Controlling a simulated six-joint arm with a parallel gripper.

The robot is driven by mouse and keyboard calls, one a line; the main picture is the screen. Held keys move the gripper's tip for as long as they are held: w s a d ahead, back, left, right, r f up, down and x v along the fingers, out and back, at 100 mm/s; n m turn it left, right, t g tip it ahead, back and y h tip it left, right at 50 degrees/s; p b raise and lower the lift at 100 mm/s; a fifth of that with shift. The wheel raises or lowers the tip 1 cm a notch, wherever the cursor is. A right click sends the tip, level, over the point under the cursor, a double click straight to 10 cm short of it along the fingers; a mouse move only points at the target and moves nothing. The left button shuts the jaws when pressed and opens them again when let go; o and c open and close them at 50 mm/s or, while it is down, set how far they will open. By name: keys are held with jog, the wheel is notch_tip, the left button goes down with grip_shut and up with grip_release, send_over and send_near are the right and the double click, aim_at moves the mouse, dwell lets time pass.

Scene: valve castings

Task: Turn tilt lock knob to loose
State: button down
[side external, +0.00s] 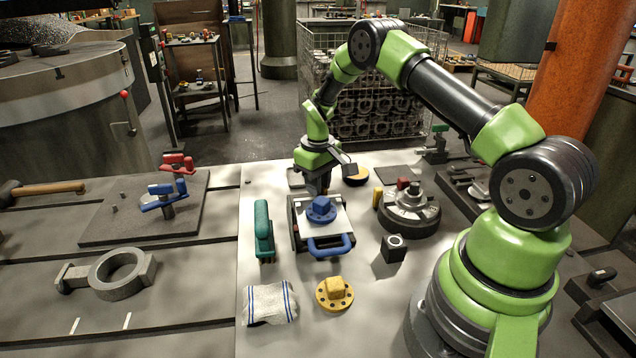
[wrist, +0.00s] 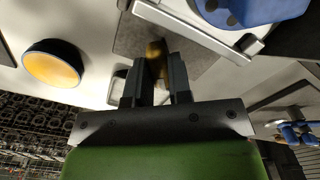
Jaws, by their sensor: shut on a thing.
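The tilting fixture shows in the side external view with a pale plate (side external: 337,229), a blue flanged casting (side external: 320,209) on top and a blue handle (side external: 331,246) at its front. My gripper (side external: 321,187) points down at the fixture's back edge, where its fingertips are partly hidden. In the wrist view my gripper (wrist: 157,85) is shut on a small brass-coloured knob (wrist: 155,50), mostly covered by the fingers. I take it as the tilt lock knob; its marks and turn position cannot be read. The pale plate (wrist: 190,22) and blue casting (wrist: 265,8) lie close beside it.
A yellow-lined dark bowl (side external: 356,176) stands close right of my gripper. A round rotary fixture (side external: 409,213) and a black block (side external: 393,250) stand right. A green-handled tool (side external: 263,230) is left; a cloth (side external: 270,303) and yellow flange (side external: 334,294) are in front.

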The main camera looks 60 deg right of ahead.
jog(key=n, duration=0.4)
jog(key=shift+n, duration=2.2)
jog(key=c, duration=1)
grip_release()
jog(key=shift+c, duration=0.2)
jog(key=shift+r, duration=0.1)
notch_tip(320, 180, up, 10)
